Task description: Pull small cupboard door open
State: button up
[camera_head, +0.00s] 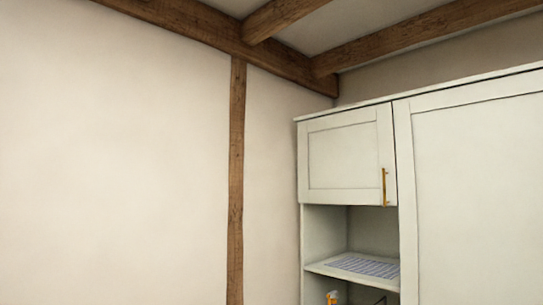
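The small cupboard door (343,155) is a pale, framed panel at the upper left of a white cabinet, right of the middle in the head view. It looks shut, flush with the cabinet front. A thin upright brass-coloured handle (385,187) sits near its lower right edge. My gripper is not in view, so its place relative to the handle does not show.
A large tall door or panel (480,200) adjoins on the right. Below the small door are open shelves, one with a patterned flat item (363,265). A small orange-and-white object (332,297) shows lower down. A plain wall with a wooden post (236,180) stands left.

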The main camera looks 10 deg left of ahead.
aim_at(347, 157)
jog(key=u, duration=0.15)
jog(key=i, duration=0.6)
jog(key=u, duration=0.7)
jog(key=i, duration=1.1)
jog(key=u, duration=0.8)
